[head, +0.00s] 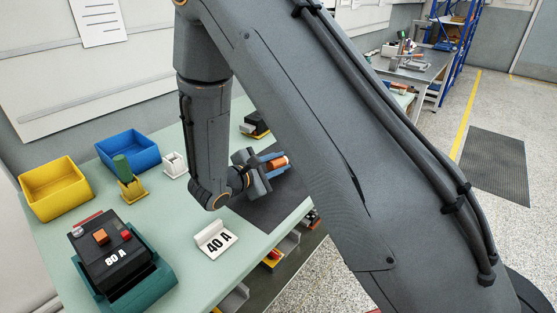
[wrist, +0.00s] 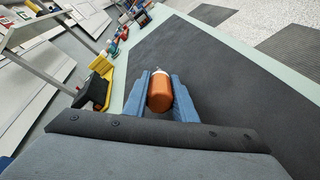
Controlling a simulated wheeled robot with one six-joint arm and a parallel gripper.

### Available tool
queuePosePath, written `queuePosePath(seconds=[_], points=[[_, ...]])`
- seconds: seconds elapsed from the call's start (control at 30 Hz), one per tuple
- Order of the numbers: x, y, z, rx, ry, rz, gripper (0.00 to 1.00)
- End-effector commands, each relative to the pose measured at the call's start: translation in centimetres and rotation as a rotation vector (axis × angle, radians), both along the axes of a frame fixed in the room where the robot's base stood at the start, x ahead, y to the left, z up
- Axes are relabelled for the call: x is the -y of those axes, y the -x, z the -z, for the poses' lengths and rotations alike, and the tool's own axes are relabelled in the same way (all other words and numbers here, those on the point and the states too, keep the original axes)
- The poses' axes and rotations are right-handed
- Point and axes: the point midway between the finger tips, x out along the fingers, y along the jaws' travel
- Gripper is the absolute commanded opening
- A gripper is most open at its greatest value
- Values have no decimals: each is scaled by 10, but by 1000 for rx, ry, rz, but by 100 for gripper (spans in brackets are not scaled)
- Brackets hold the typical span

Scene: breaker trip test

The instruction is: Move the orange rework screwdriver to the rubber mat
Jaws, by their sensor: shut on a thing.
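The orange screwdriver (wrist: 160,94) is between the two blue fingers of my gripper (wrist: 162,88) in the wrist view. Its orange handle end faces the camera, with a pale collar beyond it; the rest of it is hidden. My gripper is shut on it. The head view also shows the orange handle (head: 277,162) between the blue fingers (head: 273,160). The dark rubber mat (wrist: 222,70) lies on the pale green bench beneath the gripper. It also shows in the head view (head: 262,211), partly behind my arm. I cannot tell whether the screwdriver touches the mat.
At the bench's left stand a yellow bin (head: 55,190), a blue bin (head: 128,148), a green-handled tool in a yellow holder (head: 130,183), and a black 80 A breaker box (head: 112,262) in a teal tray.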

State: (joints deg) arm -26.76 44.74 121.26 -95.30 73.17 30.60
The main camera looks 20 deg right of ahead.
Motion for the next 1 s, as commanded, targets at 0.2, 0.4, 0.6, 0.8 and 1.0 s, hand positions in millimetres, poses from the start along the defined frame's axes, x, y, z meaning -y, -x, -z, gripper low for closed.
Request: queuePosePath(seconds=[0.2, 0.4, 0.6, 0.8, 1.0], points=[[0, 0, 2, 1, -1, 0, 2], [0, 0, 2, 0, 0, 0, 38], [0, 0, 3, -1, 0, 1, 46], [-6, 4, 1, -1, -1, -2, 46], [-31, 20, -7, 2, -1, -5, 46]])
